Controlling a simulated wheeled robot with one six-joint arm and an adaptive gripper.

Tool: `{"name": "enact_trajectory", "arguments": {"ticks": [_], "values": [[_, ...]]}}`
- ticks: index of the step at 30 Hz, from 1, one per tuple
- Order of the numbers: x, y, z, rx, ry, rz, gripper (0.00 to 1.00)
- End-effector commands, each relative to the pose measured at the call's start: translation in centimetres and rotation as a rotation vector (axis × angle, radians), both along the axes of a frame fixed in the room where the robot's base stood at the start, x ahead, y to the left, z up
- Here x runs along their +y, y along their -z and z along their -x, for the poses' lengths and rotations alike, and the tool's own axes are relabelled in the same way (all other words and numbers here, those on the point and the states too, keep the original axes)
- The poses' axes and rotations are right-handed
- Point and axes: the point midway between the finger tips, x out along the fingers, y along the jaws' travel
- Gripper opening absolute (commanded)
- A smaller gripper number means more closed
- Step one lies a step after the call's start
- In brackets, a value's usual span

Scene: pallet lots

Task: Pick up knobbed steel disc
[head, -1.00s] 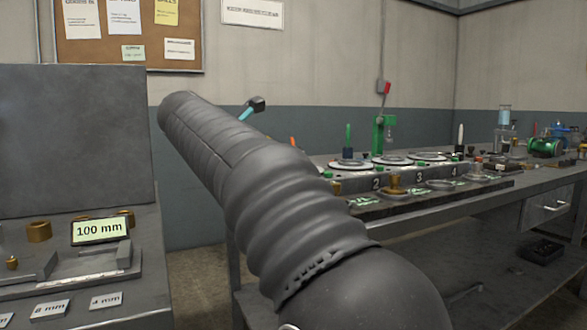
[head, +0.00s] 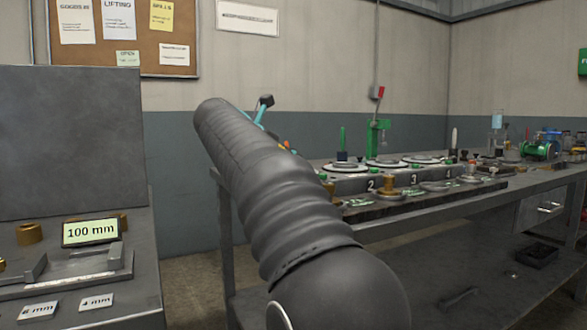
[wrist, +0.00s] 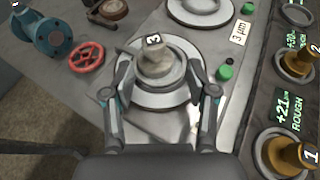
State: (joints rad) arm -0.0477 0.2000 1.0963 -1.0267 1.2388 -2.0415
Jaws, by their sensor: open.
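In the wrist view a knobbed steel disc (wrist: 157,73) with a pale knob marked 3 sits on a wider round pale plate (wrist: 140,100). My gripper (wrist: 160,66) is open, with one finger on each side of the disc. I cannot tell whether the fingers touch it. In the head view my own arm hides the gripper's fingers and this disc.
Brass knobbed discs marked 1 (wrist: 285,155) and 2 (wrist: 297,62) stand at the right of the wrist view. A red handwheel (wrist: 86,57) and a blue fitting (wrist: 52,38) lie at the left. Another round plate (wrist: 200,8) is beyond.

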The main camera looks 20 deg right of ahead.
Motion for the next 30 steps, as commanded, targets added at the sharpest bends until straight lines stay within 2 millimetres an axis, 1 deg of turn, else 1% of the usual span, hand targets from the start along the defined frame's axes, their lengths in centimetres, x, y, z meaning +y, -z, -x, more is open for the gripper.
{"name": "enact_trajectory", "arguments": {"ticks": [4,9,13,17,23,24,26,27,30], "values": [[-0.8,0.2,-0.7,0.001,0.001,-0.001,0.57],[-2.6,0.5,-2.4,-0.001,0.003,-0.001,0.57],[-3.7,1.0,-3.0,0.0,0.001,0.0,0.57],[-4.2,1.1,-3.3,-0.001,0.0,0.001,0.57],[-4.2,1.1,-3.3,0.0,-0.001,0.0,0.57],[-4.2,1.1,-3.3,0.0,-0.001,0.0,0.47],[-4.2,1.1,-3.3,0.0,-0.001,0.0,0.32],[-4.2,1.1,-3.3,0.0,-0.001,0.0,0.22],[-4.2,1.2,-3.3,0.0,-0.001,0.0,0.0]]}}
